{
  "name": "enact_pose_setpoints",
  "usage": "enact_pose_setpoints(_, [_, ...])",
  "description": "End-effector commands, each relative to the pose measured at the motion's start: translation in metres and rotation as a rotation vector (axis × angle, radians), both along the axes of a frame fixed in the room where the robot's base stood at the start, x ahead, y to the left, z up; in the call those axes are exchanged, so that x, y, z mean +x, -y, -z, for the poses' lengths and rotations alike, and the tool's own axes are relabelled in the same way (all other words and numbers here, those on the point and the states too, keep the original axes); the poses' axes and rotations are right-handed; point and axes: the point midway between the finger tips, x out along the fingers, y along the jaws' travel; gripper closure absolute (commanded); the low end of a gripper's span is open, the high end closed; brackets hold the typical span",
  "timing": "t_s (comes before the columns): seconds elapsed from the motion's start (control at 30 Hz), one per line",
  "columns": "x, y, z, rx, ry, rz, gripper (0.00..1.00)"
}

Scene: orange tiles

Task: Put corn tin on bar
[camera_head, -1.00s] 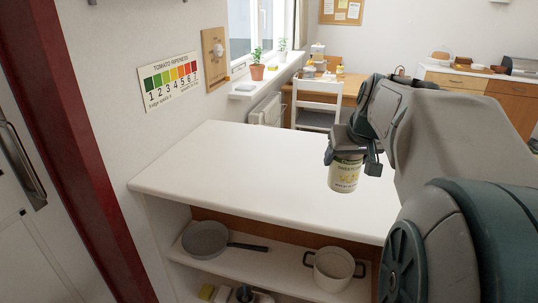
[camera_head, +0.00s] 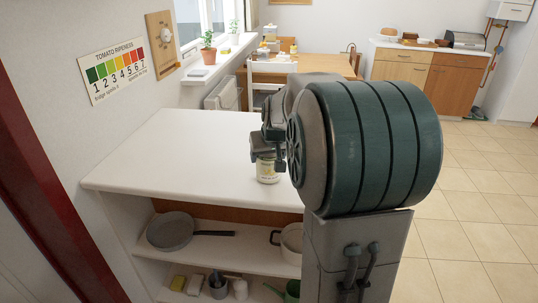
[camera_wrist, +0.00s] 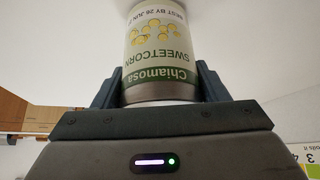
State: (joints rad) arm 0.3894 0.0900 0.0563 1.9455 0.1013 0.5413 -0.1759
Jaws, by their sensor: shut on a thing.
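In the wrist view the tin (camera_wrist: 158,45) shows a "Sweetcorn" label, upside down, between the two fingers of my gripper (camera_wrist: 160,88). The tin's base looks to be at or just above the counter; I cannot tell whether it touches. My arm hides the counter's right part.
Below the counter top, shelves hold a grey pan (camera_head: 170,232), a pot (camera_head: 290,243) and small items. The visible counter top is otherwise bare. A wall with a tomato ripeness chart (camera_head: 113,70) borders the left. A table (camera_head: 300,68) stands behind.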

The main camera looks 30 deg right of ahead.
Motion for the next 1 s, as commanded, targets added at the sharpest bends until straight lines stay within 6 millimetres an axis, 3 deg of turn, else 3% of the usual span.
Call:
enact_pose_setpoints(0.33, [0.0, 0.0, 0.003, -0.002, 0.004, 0.001, 0.71])
enact_pose_setpoints(0.37, [0.0, 0.0, 0.004, 0.0, 0.002, 0.0, 0.3])
enact_pose_setpoints(0.43, [0.0, 0.0, 0.002, -0.001, 0.002, 0.001, 0.11])
enact_pose_setpoints(0.77, [0.0, 0.0, 0.0, -0.001, 0.002, 0.001, 0.11])
enact_pose_setpoints(1.0, [-0.015, -0.003, -0.028, -0.003, 0.006, 0.001, 0.11])
